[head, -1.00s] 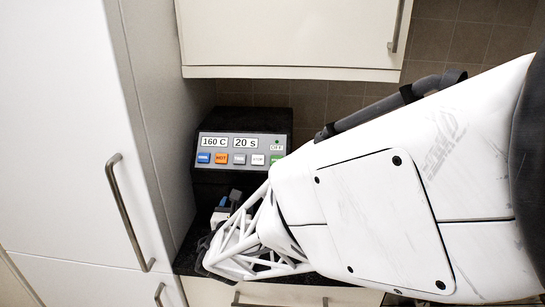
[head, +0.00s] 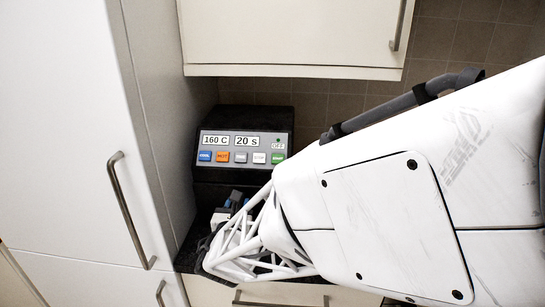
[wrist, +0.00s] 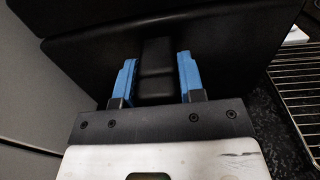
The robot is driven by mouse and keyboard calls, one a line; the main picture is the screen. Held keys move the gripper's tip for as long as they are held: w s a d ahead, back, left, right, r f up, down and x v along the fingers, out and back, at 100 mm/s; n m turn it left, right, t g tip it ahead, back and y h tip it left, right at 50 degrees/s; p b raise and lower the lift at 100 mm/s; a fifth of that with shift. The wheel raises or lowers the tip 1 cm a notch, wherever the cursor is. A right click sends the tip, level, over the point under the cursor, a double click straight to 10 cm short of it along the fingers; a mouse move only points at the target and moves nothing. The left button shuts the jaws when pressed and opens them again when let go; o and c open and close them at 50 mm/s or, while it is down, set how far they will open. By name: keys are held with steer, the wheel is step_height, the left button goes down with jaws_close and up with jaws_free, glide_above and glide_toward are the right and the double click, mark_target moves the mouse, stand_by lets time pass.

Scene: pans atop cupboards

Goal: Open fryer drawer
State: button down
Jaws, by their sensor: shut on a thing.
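The black fryer (head: 255,117) stands on the dark counter against the left cupboard, its sloped grey panel showing 160 C, 20 s and OFF. In the wrist view the dark drawer front (wrist: 90,55) spans the picture, with a black handle (wrist: 155,58) sticking out from it. My gripper (wrist: 157,75) has its blue fingers on either side of this handle and is shut on it. In the head view my gripper (head: 231,203) is low in front of the fryer, partly hidden by my white arm. I cannot tell whether the drawer is out at all.
A tall white cupboard (head: 70,130) with a bar handle is close on the left. An upper cupboard (head: 290,35) hangs above the fryer. A wire rack (wrist: 300,85) lies on the speckled counter at the right of the wrist view.

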steer(key=s, duration=2.4)
steer(key=shift+s, duration=0.35)
steer(key=c, duration=0.7)
jaws_free()
steer(key=shift+s, duration=0.1)
steer(key=shift+s, duration=3.75)
